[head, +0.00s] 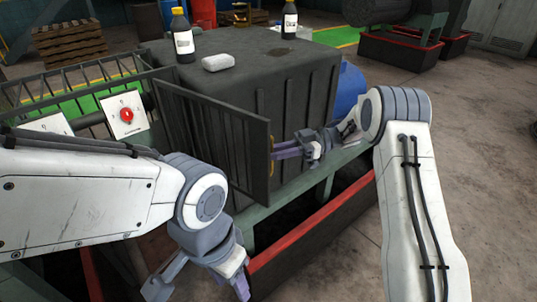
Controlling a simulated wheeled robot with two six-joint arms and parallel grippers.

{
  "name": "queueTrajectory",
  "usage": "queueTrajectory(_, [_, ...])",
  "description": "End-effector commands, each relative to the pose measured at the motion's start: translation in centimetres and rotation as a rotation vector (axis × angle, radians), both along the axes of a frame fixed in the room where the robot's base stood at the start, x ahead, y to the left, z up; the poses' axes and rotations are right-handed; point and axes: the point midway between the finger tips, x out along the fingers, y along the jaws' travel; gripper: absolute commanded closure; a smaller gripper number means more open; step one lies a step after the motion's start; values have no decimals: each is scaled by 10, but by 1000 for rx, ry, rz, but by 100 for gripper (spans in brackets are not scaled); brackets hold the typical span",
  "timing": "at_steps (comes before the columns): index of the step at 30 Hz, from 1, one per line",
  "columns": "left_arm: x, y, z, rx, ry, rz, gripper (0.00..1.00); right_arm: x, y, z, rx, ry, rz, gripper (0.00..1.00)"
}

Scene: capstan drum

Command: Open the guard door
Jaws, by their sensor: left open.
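The guard door (225,140) is a dark barred panel. It stands swung out from the guard cage (85,85), at an angle to it. A small yellowish handle (272,143) shows at its right edge. My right gripper (275,152) reaches in from the right, its purple fingers at that door edge by the handle. Whether they grip the handle or only touch it I cannot tell. My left gripper (197,291) is open and empty, low in front of the door, fingers pointing down.
A large dark ribbed housing (300,85) stands behind the door, with two bottles (182,38) (289,20) and a pale block (218,62) on top. A white panel with a red knob (126,115) is left of the door. A red-rimmed tray (310,225) lies below. Floor at right is clear.

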Motion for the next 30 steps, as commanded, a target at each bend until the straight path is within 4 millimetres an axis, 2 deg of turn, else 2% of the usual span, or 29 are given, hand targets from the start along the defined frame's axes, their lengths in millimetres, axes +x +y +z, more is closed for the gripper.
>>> queueTrajectory(2, [0,0,0,0,0,0,50,2,1,1,0,-5,-10,100])
queueTrajectory(3, [0,0,0,0,0,0,50,2,0,1,0,-5,-11,75])
queueTrajectory(5, [0,0,0,0,0,0,50,2,-1,0,-1,-4,-12,53])
queueTrajectory(16, [0,0,0,0,0,0,50,1,-6,0,1,-2,-12,53])
queueTrajectory(19, [0,0,-3,0,0,0,50,3,-12,-1,0,-2,-13,53])
queueTrajectory(23, [0,0,-10,0,0,0,50,8,-32,-3,-1,-4,-15,53])
queueTrajectory(30, [0,0,-24,0,0,0,50,23,-82,-4,0,-5,-16,53])
